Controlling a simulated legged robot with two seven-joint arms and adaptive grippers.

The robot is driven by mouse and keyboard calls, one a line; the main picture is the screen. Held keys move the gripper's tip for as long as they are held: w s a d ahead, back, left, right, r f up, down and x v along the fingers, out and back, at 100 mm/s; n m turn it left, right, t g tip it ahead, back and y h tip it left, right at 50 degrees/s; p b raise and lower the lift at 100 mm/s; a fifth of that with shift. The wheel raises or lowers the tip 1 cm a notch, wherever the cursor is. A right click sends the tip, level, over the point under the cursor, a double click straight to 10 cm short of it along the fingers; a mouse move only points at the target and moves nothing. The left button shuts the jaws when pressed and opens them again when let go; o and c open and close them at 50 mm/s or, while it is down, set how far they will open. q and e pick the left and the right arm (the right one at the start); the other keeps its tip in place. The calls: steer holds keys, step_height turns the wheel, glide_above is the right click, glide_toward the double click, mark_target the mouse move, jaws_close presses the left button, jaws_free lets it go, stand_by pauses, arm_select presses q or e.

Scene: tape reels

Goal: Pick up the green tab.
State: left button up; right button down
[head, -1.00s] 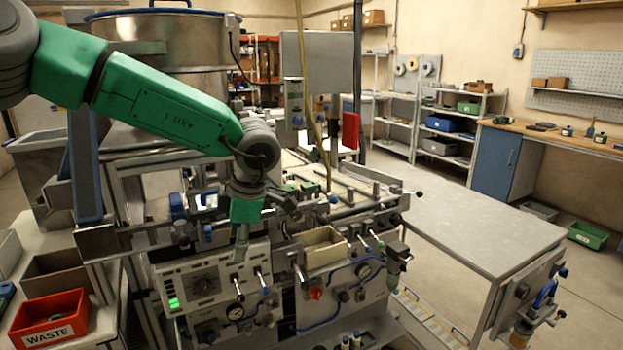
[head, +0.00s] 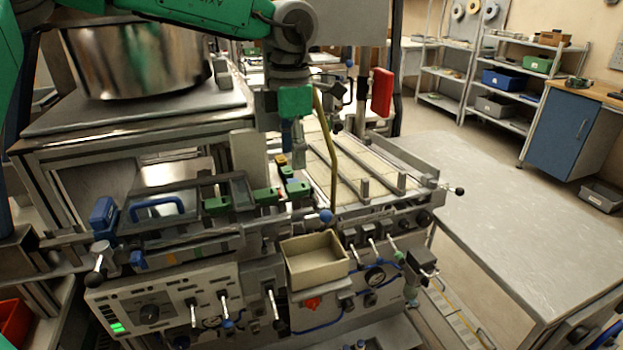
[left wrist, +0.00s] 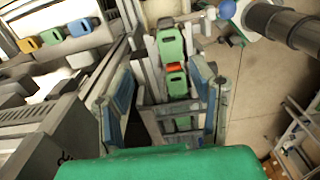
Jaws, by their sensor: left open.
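Several green tabs sit in a row on the machine; in the head view they include a left one (head: 217,205), a middle one (head: 265,197) and a right one (head: 299,188). My left gripper (head: 293,148) hangs pointing down above the right end of this row. In the left wrist view, my left gripper (left wrist: 160,75) is open, with its blue-grey fingers apart and nothing held. Beyond and between them I see a near green tab (left wrist: 176,82) with an orange piece by it, and a farther green tab (left wrist: 170,44). My right gripper is not in view.
A beige open bin (head: 314,262) is on the machine front. A yellow hose (head: 330,150) runs close to my left gripper. Levers and blue-knobbed rods stick up around the tabs. A bare grey table (head: 530,220) stands at right.

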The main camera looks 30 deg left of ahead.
mark_target(291, 187)
arm_select(q)
steer(key=shift+s+f, duration=1.05)
steer(key=shift+f, duration=0.2)
steer(key=f, duration=0.4)
steer(key=shift+w+d+p, duration=0.25)
steer(key=shift+w+p, duration=0.05)
steer(key=shift+w, duration=0.1)
steer(key=shift+s, duration=0.2)
steer(key=shift+a, duration=0.1)
steer(key=c, duration=0.8)
